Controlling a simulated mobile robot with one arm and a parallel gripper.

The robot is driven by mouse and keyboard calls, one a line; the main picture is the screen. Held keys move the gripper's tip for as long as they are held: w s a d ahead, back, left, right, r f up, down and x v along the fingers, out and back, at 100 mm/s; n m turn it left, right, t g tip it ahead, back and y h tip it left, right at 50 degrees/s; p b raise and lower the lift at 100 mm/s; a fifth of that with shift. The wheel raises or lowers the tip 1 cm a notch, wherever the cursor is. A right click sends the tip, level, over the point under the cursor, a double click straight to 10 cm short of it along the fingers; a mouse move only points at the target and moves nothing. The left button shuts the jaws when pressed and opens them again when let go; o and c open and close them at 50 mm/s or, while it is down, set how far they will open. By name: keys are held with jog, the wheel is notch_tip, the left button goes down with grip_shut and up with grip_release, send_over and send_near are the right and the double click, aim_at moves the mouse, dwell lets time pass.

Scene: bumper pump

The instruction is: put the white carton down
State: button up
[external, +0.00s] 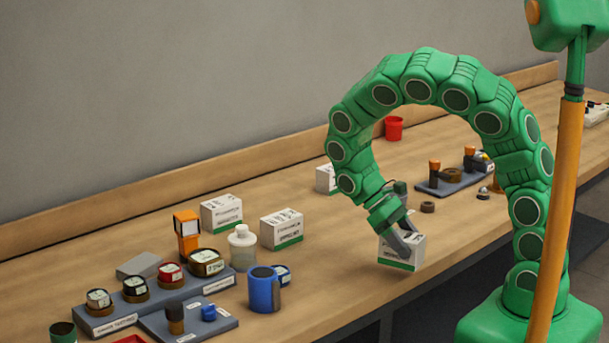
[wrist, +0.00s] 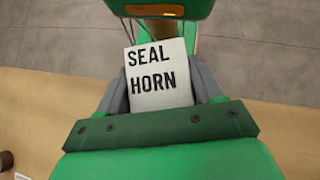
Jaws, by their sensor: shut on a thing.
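My gripper (external: 403,240) is shut on a white carton (external: 404,253) with a green band along its bottom. The carton is at the front edge of the wooden workbench, and I cannot tell whether its base touches the top. In the wrist view the carton (wrist: 160,78) sits between my two grey fingers, with "SEAL HORN" in black on the face towards the camera. Behind it in that view are the bench surface and the grey floor.
Similar white cartons stand at the left (external: 221,213), in the middle (external: 281,229) and behind my arm (external: 326,179). A blue mug (external: 264,290) and a white bottle (external: 242,247) stand left. A brown ring (external: 428,207) lies right. Bare bench (external: 335,255) lies left of the held carton.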

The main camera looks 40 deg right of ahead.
jog(key=d+r+n+t+h, duration=0.3)
jog(key=d+r+n+t, duration=0.15)
jog(key=d+n, duration=0.3)
jog(key=d+r+n+t+h, duration=0.4)
jog(key=d+r+n, duration=0.1)
jog(key=d+n, duration=0.25)
jog(key=shift+w+d+f, duration=0.3)
jog(key=shift+w+f, duration=1.4)
jog(key=shift+w, duration=0.75)
jog(key=shift+w+d+f, duration=0.3)
jog(key=shift+w+f, duration=1.45)
jog(key=shift+w, duration=0.65)
jog(key=shift+w+d+f, duration=0.3)
jog(key=shift+w+f, duration=1.4)
jog(key=shift+w, duration=0.75)
jog(key=shift+f, duration=1.4)
jog(key=shift+f, duration=0.1)
jog(key=o, duration=1.4)
